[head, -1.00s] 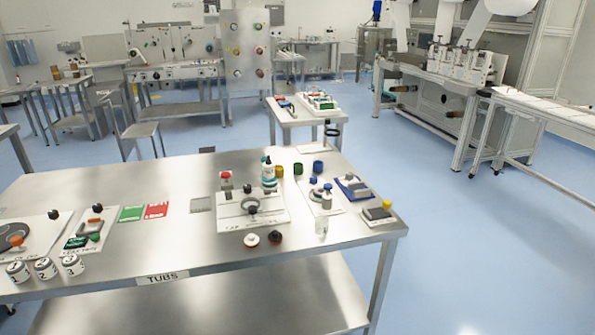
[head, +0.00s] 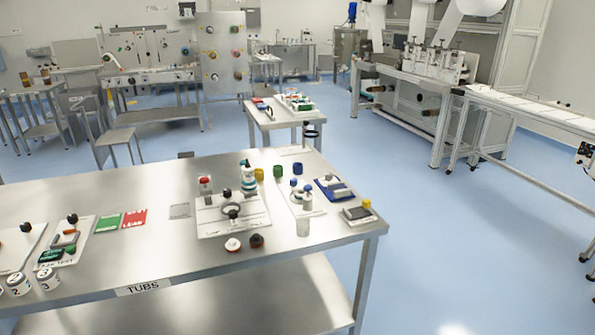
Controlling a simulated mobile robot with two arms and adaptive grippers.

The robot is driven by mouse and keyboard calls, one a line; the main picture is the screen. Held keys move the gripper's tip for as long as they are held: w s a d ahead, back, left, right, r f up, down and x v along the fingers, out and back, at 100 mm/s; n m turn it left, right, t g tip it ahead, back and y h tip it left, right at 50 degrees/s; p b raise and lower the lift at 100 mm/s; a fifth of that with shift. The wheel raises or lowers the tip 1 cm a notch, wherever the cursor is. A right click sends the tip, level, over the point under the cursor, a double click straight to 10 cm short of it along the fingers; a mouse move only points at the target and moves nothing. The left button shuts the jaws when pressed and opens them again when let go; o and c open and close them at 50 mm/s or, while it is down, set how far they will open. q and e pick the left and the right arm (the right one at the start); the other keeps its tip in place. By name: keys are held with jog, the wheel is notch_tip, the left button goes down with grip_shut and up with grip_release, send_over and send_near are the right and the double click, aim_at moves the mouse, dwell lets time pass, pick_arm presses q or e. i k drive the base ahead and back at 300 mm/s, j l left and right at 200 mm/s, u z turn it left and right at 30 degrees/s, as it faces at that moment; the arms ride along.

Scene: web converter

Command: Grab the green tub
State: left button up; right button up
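A small green tub (head: 278,171) stands upright near the back edge of the steel table (head: 110,185). A yellow tub (head: 259,174) stands just to its left and a blue tub (head: 297,169) just to its right. Neither of my grippers shows in the head view, so their state cannot be seen.
A blue tray (head: 333,188) and a scale (head: 357,213) lie to the right. Open blue floor (head: 450,240) lies right of the table.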

aim_at(278, 171)
jog(key=i+l+z, duration=0.55)
jog(key=z, duration=0.2)
jog(key=i+l+z, duration=0.1)
jog(key=i+z, duration=0.25)
jog(key=i+l+z, duration=0.2)
jog(key=i+z, duration=0.85)
jog(key=i+u, duration=0.45)
jog(key=i, duration=0.15)
jog(key=i+l+u, duration=0.25)
jog(key=i+u, duration=0.2)
jog(key=i, duration=0.15)
jog(key=i+j+u, duration=0.1)
jog(key=i+u, duration=0.2)
jog(key=u, duration=0.2)
jog(key=i+u, duration=0.25)
jog(key=u, duration=0.25)
jog(key=i+l+u, duration=0.1)
jog(key=i+u, duration=0.2)
jog(key=u, duration=0.2)
jog(key=i+l+u, duration=0.25)
jog(key=u, duration=0.25)
jog(key=i+l+u, duration=0.2)
jog(key=u, duration=0.3)
jog(key=l, duration=0.1)
